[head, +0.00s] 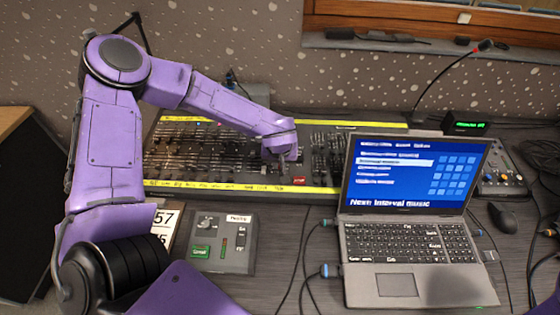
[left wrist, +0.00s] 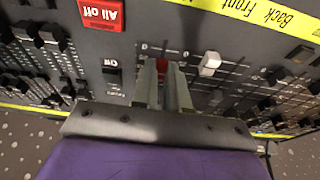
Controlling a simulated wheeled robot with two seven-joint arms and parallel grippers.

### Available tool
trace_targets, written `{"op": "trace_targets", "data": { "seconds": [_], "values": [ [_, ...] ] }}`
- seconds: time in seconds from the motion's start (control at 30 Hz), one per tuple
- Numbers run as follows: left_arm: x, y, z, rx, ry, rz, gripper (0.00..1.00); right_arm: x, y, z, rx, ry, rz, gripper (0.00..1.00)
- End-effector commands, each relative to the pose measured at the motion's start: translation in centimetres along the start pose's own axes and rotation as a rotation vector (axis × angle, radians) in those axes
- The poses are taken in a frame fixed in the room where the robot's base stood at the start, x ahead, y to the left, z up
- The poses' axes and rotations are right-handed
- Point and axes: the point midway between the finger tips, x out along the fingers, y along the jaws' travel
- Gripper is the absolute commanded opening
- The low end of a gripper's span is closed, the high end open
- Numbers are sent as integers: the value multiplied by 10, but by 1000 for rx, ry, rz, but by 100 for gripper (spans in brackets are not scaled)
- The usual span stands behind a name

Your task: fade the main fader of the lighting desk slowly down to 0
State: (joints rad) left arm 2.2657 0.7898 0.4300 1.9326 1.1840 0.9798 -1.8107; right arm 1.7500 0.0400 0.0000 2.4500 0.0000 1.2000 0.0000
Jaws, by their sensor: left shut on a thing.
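The lighting desk (head: 225,185) is a long dark console with many sliders and yellow label strips. My left gripper (head: 284,156) reaches down onto its right-hand part. In the left wrist view the left gripper's fingers (left wrist: 163,82) are shut on a red fader cap (left wrist: 162,67), seen as a small red patch between the fingertips. I take it to be the main fader; most of it is hidden by the fingers. A white fader cap (left wrist: 210,63) sits just to the right, apart from the fingers. My right gripper is not in view.
A red "All off" button (left wrist: 101,14) and a black switch (left wrist: 112,78) lie close left of the fingers. An open laptop (head: 415,215) stands right of the desk. A small grey box with a green button (head: 222,243) lies in front. A gooseneck microphone (head: 450,75) rises behind.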

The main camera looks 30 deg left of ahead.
Motion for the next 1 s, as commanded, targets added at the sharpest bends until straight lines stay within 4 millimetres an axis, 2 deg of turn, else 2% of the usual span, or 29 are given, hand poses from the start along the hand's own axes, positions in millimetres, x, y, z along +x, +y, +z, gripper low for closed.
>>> {"op": "trace_targets", "data": {
  "seconds": [1.0],
  "values": [
    [-1,0,6,0,0,-1,1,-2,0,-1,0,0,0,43]
  ]
}}
